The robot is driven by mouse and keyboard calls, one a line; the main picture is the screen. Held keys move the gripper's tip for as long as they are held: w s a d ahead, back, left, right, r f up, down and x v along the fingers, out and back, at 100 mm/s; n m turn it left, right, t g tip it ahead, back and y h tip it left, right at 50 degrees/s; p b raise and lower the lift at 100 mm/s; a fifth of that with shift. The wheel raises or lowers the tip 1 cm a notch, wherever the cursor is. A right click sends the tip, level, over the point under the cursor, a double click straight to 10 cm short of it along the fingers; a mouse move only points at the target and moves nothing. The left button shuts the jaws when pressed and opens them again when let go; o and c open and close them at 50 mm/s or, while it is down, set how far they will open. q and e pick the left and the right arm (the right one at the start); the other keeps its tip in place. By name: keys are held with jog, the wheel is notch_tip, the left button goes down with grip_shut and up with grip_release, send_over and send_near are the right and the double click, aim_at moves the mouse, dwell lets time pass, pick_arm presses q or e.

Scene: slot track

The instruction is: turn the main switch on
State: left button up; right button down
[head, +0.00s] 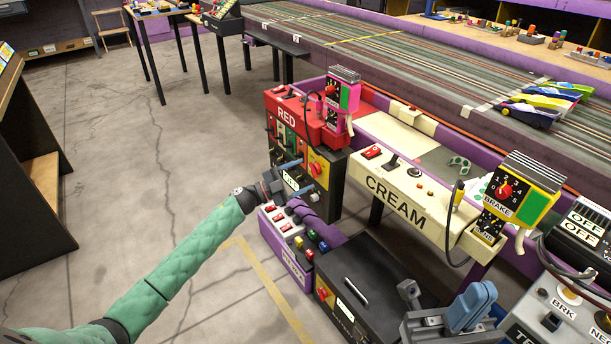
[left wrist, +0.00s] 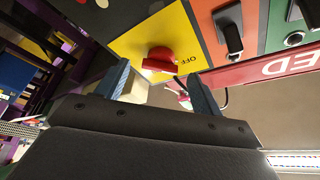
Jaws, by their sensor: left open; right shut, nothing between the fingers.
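The red rotary switch (head: 316,169) sits on a yellow plate (head: 321,158) on the front of the black cabinet under the RED box. In the left wrist view the red knob (left wrist: 160,61) lies close ahead, with an OFF label (left wrist: 187,58) beside it on the yellow plate. My left gripper (head: 297,177) is open, its blue fingers pointing at the cabinet front. In the left wrist view the fingers (left wrist: 157,72) are on either side of the knob's line, and I cannot tell whether they touch it. My right gripper (head: 478,303) is shut and empty at the lower right.
A purple box with several buttons (head: 285,245) stands just below my left gripper. A black box (head: 375,285) with another red knob (head: 323,293) is nearer. The CREAM console (head: 400,190) and slot track are on the right. The floor at left is clear.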

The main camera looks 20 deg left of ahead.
pick_arm(q)
jog(key=shift+x, duration=0.9)
jog(key=c, duration=1)
